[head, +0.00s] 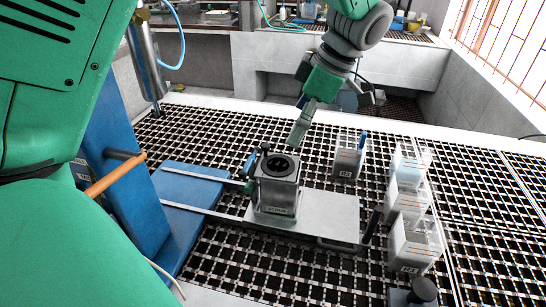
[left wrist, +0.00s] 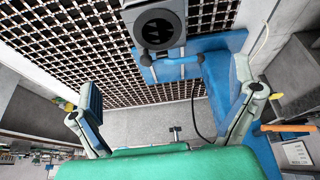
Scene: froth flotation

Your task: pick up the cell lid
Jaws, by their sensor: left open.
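The grey square flotation cell (head: 276,192) stands upright on a metal plate, with a dark round opening in its top. I cannot tell whether this top is the cell lid; no separate lid is clear. The cell's top also shows in the left wrist view (left wrist: 177,38), upper centre, with dark shapes inside the round rim. My left gripper (head: 338,117) is open and empty, above and behind the cell, apart from it. Its spread fingers also show in the left wrist view (left wrist: 172,97). My right gripper is not in view.
A blue stand (head: 125,165) with an orange handle (head: 116,174) is left of the cell. A small labelled box (head: 347,163) stands behind right. Clear containers (head: 416,242) line the right side. A dark knob (head: 422,290) is at front right. The grating (head: 330,272) is otherwise mostly clear.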

